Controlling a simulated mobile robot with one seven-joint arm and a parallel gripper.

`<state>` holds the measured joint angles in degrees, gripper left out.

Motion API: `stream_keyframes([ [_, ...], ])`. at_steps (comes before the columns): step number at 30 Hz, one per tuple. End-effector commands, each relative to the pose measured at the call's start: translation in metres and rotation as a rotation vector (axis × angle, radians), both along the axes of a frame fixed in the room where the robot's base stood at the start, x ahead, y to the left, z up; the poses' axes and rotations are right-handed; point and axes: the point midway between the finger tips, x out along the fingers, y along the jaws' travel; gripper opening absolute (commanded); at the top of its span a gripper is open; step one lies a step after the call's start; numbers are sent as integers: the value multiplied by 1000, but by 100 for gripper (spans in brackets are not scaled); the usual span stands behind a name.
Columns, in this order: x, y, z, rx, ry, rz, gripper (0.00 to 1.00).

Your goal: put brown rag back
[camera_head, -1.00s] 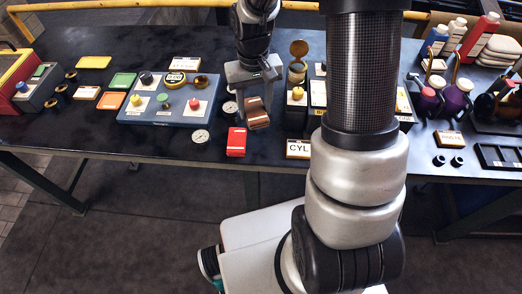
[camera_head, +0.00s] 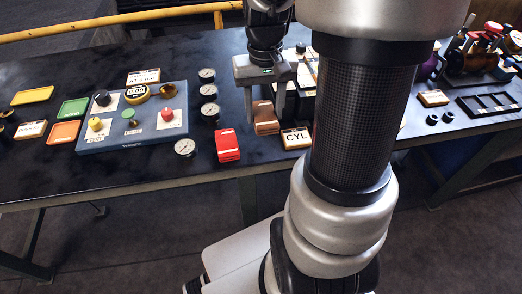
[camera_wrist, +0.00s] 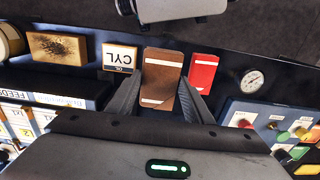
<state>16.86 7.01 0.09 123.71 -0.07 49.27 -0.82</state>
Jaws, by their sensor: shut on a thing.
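The brown rag (camera_head: 266,117) is a folded brown block with pale stripes. It is at the front edge of the dark workbench, between the red rag (camera_head: 228,146) and the CYL label block (camera_head: 296,138). My gripper (camera_head: 268,103) points down at it from above, shut on it. In the wrist view the brown rag (camera_wrist: 162,78) sits between my two fingertips (camera_wrist: 160,88), with the red rag (camera_wrist: 203,72) to its right and the CYL block (camera_wrist: 120,57) to its left. Whether the rag's underside touches the bench is hidden.
Several round gauges (camera_head: 209,92) stand left of my gripper. A blue panel with coloured knobs (camera_head: 130,118) lies farther left. A black slotted tray (camera_head: 490,104) is at the right. My arm hides part of the bench right of the CYL block.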

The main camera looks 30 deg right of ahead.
Motion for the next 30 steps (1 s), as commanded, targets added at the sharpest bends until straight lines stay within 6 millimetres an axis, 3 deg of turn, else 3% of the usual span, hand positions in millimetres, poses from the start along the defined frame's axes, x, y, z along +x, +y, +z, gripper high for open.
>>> stream_keyframes([
  [6, -2, -1, -42, 2, 4, -3, 25],
  [14, -1, -1, -65, 2, 2, -3, 25],
  [19, -1, 0, -90, 2, 4, -3, 25],
  [30, -1, 0, -97, 1, 0, -3, 25],
])
